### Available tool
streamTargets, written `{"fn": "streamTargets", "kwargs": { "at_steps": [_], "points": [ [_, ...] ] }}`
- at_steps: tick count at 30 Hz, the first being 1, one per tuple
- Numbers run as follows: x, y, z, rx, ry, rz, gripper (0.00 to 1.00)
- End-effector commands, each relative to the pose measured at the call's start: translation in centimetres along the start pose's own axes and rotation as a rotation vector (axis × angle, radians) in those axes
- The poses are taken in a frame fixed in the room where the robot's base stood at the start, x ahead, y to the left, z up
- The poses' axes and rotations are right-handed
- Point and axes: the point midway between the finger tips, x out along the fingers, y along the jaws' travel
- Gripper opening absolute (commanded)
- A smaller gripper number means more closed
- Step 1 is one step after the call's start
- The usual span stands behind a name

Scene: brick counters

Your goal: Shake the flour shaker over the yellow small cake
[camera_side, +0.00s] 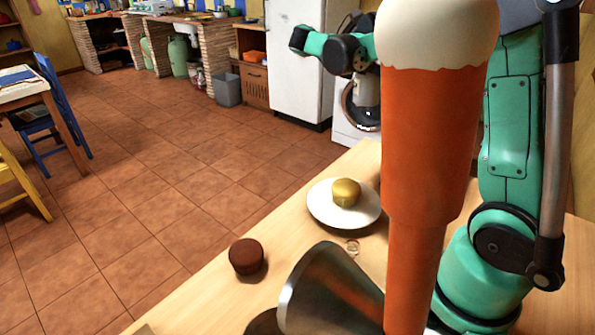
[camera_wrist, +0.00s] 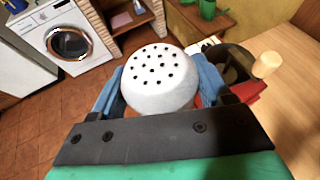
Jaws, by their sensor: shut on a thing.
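The yellow small cake (camera_side: 345,191) sits on a white plate (camera_side: 318,212) on the wooden table in the side view. In the wrist view, the flour shaker (camera_wrist: 158,80) shows its white domed top with several dark holes. My gripper (camera_wrist: 160,98) is shut on it, with blue fingers on either side of the shaker. In the side view the shaker and fingertips cannot be made out; a large orange object in front hides that area. I cannot tell how the shaker stands relative to the cake.
The tall orange object with a cream top (camera_side: 432,140) stands close to the side camera. A brown cake (camera_side: 246,256), a shiny metal cone (camera_side: 335,290) and a small clear item (camera_side: 352,248) are on the table (camera_side: 215,292). Bare wood lies between plate and brown cake.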

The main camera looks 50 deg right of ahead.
Motion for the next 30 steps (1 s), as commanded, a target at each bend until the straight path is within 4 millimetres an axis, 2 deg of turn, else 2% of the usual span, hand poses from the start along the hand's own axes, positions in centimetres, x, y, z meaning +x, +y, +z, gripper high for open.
{"fn": "streamTargets", "kwargs": {
  "at_steps": [4,8,11,15,18,23,26,30],
  "points": [
    [-0.7,0.0,1.7,0.000,0.000,0.000,0.12],
    [-2.0,-0.6,1.4,0.007,0.028,0.009,0.12],
    [-4.0,-1.9,-0.5,0.018,0.088,0.021,0.12],
    [-7.0,-4.9,-3.9,0.027,0.190,0.025,0.12],
    [-8.4,-7.0,-5.8,0.025,0.246,0.021,0.12],
    [-9.5,-9.0,-7.5,0.019,0.306,0.010,0.12],
    [-9.6,-9.3,-8.0,0.022,0.371,0.008,0.12],
    [-9.4,-9.3,-9.0,0.038,0.551,0.009,0.12]
  ]
}}
